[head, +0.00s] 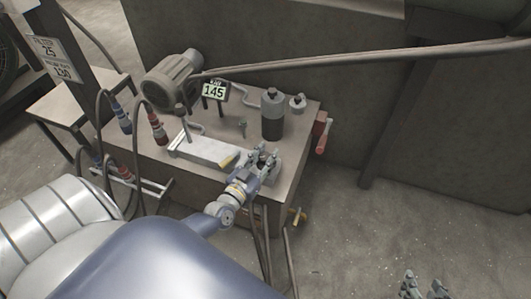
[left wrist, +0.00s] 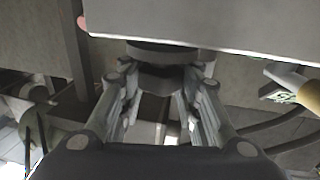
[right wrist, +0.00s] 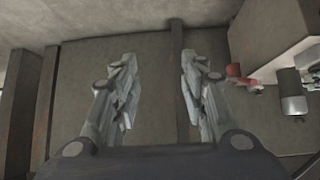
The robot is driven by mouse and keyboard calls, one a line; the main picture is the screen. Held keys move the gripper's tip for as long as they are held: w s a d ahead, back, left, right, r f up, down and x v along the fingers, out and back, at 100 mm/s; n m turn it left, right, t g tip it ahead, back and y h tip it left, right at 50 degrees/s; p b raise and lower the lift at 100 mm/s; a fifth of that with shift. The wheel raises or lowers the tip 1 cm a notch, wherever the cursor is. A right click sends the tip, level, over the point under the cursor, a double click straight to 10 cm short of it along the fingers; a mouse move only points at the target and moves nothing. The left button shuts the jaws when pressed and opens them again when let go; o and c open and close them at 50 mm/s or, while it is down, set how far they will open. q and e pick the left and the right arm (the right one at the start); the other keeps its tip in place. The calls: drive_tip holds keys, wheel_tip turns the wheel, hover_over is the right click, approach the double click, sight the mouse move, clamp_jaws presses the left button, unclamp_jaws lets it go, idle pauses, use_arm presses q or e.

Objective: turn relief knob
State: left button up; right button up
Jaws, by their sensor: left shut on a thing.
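My left gripper (head: 262,160) is at the front right part of the power unit's top in the head view. In the left wrist view, its fingers (left wrist: 160,105) stand on both sides of a dark knob (left wrist: 160,78), which looks like the relief knob, and are shut on it. The knob sits against a pale block edge (left wrist: 220,42). In the head view the gripper hides the knob. My right gripper (head: 425,287) is at the bottom right of the head view, away from the unit. In the right wrist view its fingers (right wrist: 160,90) are apart with nothing between them.
A display reading 145 (head: 214,91), a motor (head: 172,78), a dark cylinder (head: 272,115) and a red handle (head: 323,135) are on the unit (head: 285,175). Hoses (head: 105,115) hang at left. The floor at right is clear.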

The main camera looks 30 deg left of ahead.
use_arm(q)
drive_tip(key=shift+r+n+y+p, duration=0.15)
drive_tip(key=shift+n+y+p, duration=0.35)
drive_tip(key=shift+y+p, duration=0.4)
drive_tip(key=shift+p, duration=0.3)
drive_tip(key=shift+n+g+y+p, duration=0.3)
drive_tip(key=shift+n+y+p, duration=0.4)
drive_tip(key=shift+y+p, duration=0.15)
use_arm(e)
drive_tip(key=shift+s+d+f+g+h, duration=0.85)
drive_tip(key=shift+s+d+g, duration=1.3)
drive_tip(key=shift+s, duration=3)
use_arm(q)
drive_tip(key=shift+n+g+y+p, duration=0.4)
drive_tip(key=shift+n+y+p, duration=0.35)
drive_tip(key=shift+y, duration=0.7)
use_arm(e)
wheel_tip(320, 180, down, 8)
drive_tip(key=w+a+g, duration=0.1)
drive_tip(key=shift+w+a, duration=0.2)
drive_tip(key=shift+w, duration=0.1)
use_arm(q)
drive_tip(key=shift+n, duration=0.25)
use_arm(e)
drive_tip(key=shift+f+g, duration=0.1)
drive_tip(key=shift+g, duration=0.15)
use_arm(q)
drive_tip(key=o, duration=1.1)
